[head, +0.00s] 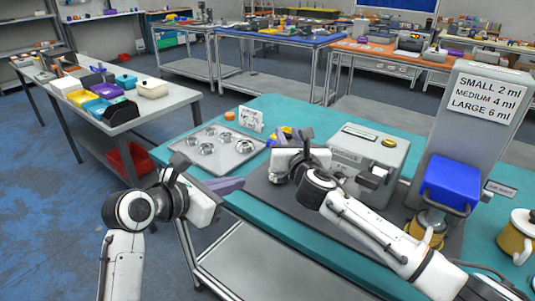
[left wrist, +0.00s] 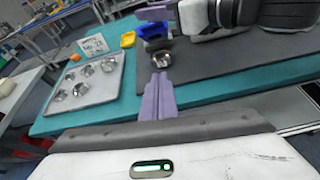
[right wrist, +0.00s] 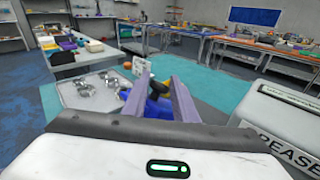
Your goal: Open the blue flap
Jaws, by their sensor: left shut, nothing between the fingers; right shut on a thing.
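A blue box-like cover (head: 450,182) with a grey bar handle is on the tall grey dispenser (head: 484,105) at the right of the head view, above a yellow container (head: 432,228); it looks closed. My left gripper (left wrist: 158,95) is shut and empty, its purple fingers together over the front edge of the teal bench. My right gripper (right wrist: 158,88) is shut on a small blue piece (right wrist: 157,108), which also shows in the left wrist view (left wrist: 155,31). My right arm hides most of this piece in the head view. A small metal cup (left wrist: 160,59) stands below it on the dark mat.
A grey grease machine (head: 368,155) stands behind my right arm. A tray (head: 217,148) with several metal cups lies left on the bench, near a small sign (head: 251,119). A yellow mug (head: 516,237) stands at the far right.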

